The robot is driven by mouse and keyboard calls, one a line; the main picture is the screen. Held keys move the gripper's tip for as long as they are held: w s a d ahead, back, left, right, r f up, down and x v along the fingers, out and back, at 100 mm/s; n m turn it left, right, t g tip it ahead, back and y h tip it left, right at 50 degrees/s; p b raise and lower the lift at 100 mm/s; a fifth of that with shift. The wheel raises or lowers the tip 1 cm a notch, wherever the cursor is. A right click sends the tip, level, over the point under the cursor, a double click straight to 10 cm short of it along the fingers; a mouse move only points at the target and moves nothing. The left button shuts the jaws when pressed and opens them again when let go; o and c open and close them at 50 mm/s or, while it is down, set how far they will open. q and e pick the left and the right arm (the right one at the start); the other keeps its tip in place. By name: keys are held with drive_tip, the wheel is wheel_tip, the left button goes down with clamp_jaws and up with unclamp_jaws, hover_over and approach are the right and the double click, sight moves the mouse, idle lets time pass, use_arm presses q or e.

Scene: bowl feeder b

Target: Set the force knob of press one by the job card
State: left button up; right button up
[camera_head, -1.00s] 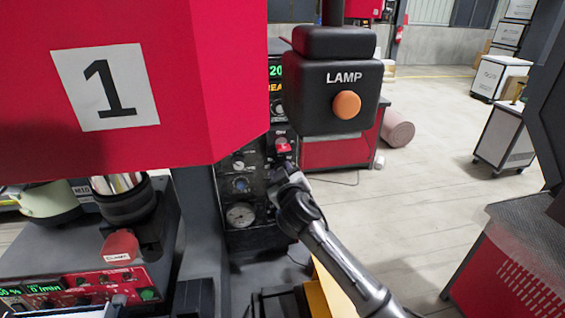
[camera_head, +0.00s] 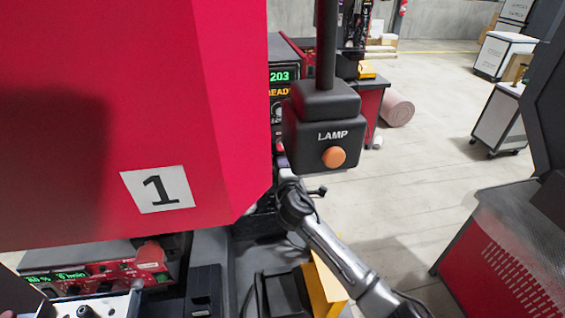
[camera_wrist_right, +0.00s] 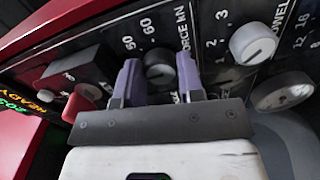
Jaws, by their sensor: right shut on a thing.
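Press one's red housing (camera_head: 140,110), marked with a 1, fills the left of the head view. Its control panel shows a green display (camera_head: 284,76) reading about 203, with amber text below. In the right wrist view the black force knob (camera_wrist_right: 158,70) sits on the dark panel under the "FORCE kN" lettering. My right gripper (camera_wrist_right: 160,80) is shut on this knob, a purple finger on each side. In the head view my right arm (camera_head: 335,255) reaches to the panel, its gripper largely hidden. My left gripper is out of view. I see no job card.
A white dwell knob (camera_wrist_right: 254,44) and a gauge (camera_wrist_right: 283,91) are right of the force knob; a red button (camera_wrist_right: 78,103) is left. A hanging LAMP box (camera_head: 320,125) with an orange button blocks part of the panel. Open floor lies to the right.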

drive_tip(key=n+p, duration=0.4)
drive_tip(key=n, duration=0.4)
drive_tip(key=shift+h, duration=0.3)
idle(0.5)
drive_tip(key=o, duration=0.8)
drive_tip(key=shift+o, duration=0.6)
